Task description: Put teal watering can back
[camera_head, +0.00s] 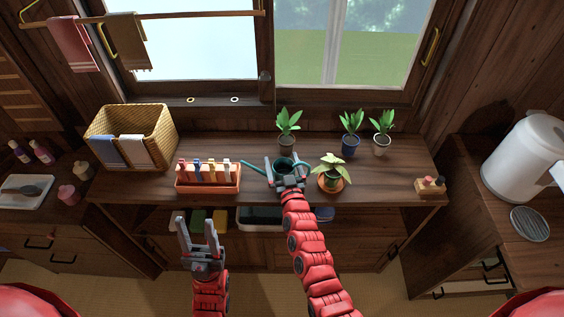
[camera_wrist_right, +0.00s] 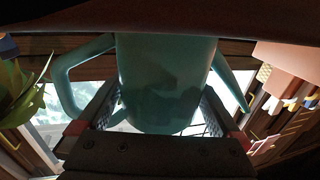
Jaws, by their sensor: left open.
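The teal watering can (camera_head: 284,165) is upright at the middle of the wooden counter, its spout pointing left. My right gripper (camera_head: 286,163) has its fingers on both sides of the can's body and looks shut on it. The right wrist view, upside down, shows the can (camera_wrist_right: 167,85) between the two fingers, with its handle at left and spout at right. I cannot tell whether its base touches the counter. My left gripper (camera_head: 195,222) is open and empty, low in front of the counter.
A peg rack (camera_head: 208,183) stands left of the can. A leafy plant (camera_head: 330,165) on an orange saucer (camera_head: 343,187) is close on its right. Several potted plants, including one (camera_head: 288,128), line the window side. A wicker basket (camera_head: 160,118) is at far left. The counter's right part is mostly clear.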

